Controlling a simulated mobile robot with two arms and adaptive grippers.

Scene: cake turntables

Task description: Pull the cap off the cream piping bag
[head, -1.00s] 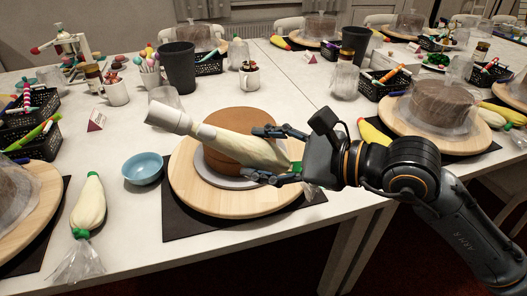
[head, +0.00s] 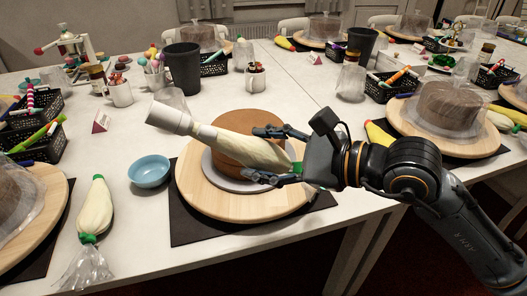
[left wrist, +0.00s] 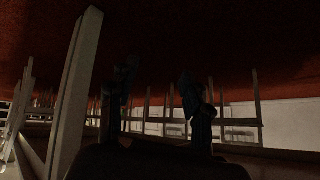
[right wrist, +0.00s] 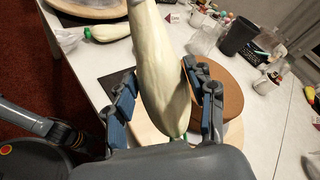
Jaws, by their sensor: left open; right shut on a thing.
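The cream piping bag (head: 246,151) is held in the air by my right gripper (head: 263,155), with one finger along each side. The bag tilts, its tip end pointing up and left. A wide pale cylindrical cap (head: 168,117) sits at that end, beyond a narrower white collar. In the right wrist view the bag (right wrist: 160,60) lies between the fingers (right wrist: 158,85); its cap end is out of frame. My left gripper (left wrist: 160,100) shows only in the left wrist view, dark, open and empty, apparently below table height.
Below the bag are a brown cake (head: 238,138) and a wooden turntable (head: 207,200). A blue bowl (head: 149,171) stands left of it. Another piping bag (head: 95,207) lies at front left. Cups and a dark tumbler (head: 183,68) stand behind. White table is clear around the bowl.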

